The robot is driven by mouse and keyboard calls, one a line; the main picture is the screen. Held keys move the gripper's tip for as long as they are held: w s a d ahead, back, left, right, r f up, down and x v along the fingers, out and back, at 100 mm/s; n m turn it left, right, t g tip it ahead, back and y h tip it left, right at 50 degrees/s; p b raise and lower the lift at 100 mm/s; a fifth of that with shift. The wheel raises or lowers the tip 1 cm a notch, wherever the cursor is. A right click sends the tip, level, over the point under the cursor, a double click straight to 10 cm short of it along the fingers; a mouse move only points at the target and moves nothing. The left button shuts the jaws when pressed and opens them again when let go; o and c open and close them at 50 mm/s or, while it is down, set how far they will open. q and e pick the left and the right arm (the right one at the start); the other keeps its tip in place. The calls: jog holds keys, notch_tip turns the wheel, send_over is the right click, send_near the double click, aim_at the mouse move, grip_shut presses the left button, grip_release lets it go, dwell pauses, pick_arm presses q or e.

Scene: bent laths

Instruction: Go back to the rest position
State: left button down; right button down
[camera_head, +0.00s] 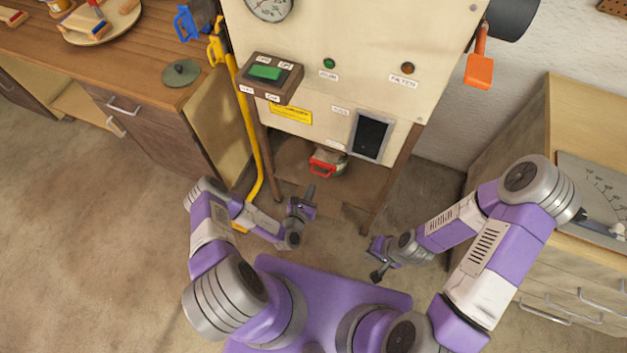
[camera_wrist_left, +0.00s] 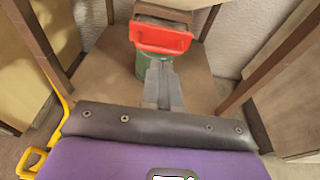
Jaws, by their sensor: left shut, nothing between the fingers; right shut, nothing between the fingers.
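My left gripper (camera_head: 309,194) is in front of the machine, below its panel, with its fingers together and nothing between them. In the left wrist view its shut fingers (camera_wrist_left: 163,84) point toward a red-handled part (camera_wrist_left: 160,38) above a green round body. That red part also shows in the head view (camera_head: 327,165), under the machine, apart from the gripper. My right gripper (camera_head: 377,274) is low in front of my base, to the right, shut and empty. Both arms are bent and close to my body.
The machine's panel (camera_head: 340,55) stands ahead on legs, with a green switch box (camera_head: 268,74) and an orange lever (camera_head: 479,70). A yellow pipe (camera_head: 250,130) runs down its left side. A workbench (camera_head: 150,60) is at left, a drawer cabinet (camera_head: 585,270) at right. Floor at left is clear.

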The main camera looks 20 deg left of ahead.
pick_arm(q)
jog(key=p+v, duration=0.1)
jog(key=v, duration=0.7)
jog(key=shift+f, duration=0.1)
